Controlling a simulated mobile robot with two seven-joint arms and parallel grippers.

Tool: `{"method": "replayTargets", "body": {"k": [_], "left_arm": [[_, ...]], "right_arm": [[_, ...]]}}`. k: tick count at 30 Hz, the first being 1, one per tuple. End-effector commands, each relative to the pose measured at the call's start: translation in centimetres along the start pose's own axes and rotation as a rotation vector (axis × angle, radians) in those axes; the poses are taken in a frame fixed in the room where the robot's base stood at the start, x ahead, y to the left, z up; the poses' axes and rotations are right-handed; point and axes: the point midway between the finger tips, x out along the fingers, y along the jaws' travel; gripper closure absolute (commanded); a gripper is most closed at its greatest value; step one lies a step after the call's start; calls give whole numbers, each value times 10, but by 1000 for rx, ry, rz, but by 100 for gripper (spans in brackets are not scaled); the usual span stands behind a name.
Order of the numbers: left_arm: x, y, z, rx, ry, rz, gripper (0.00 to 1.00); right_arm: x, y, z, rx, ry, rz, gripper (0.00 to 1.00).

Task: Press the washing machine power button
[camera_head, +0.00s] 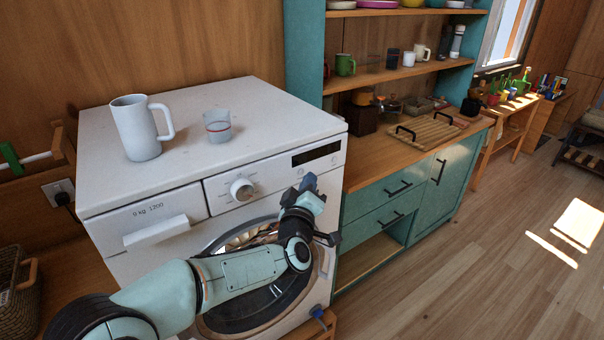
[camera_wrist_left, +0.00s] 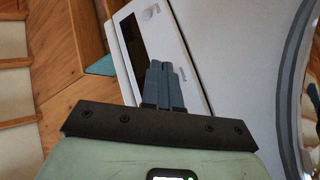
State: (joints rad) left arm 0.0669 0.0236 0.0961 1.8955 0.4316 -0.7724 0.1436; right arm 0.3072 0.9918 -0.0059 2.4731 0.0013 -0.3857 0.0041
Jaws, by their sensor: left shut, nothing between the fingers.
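The white washing machine (camera_head: 262,165) stands against the timber wall, with a round dial (camera_head: 242,189) and a dark display (camera_head: 316,154) on its front panel. My left gripper (camera_head: 309,182) is shut and empty in front of the panel, below the display. My right gripper is out of view.
A white pitcher (camera_head: 139,128) and a clear cup (camera_head: 217,125) stand on top of the machine. My left forearm crosses the round door. A teal cabinet (camera_head: 386,206) stands close on the right, and a wicker basket (camera_head: 17,290) at the left. Open floor lies right.

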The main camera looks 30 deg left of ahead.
Motion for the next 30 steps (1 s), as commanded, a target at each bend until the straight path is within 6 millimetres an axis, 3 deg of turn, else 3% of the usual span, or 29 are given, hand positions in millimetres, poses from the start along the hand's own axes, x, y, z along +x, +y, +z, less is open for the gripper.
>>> {"method": "replayTargets", "body": {"k": [8,30], "left_arm": [[-2,2,1,0,-1,1,100],[-42,30,30,0,1,0,100]], "right_arm": [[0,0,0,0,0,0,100],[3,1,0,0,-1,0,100]]}}
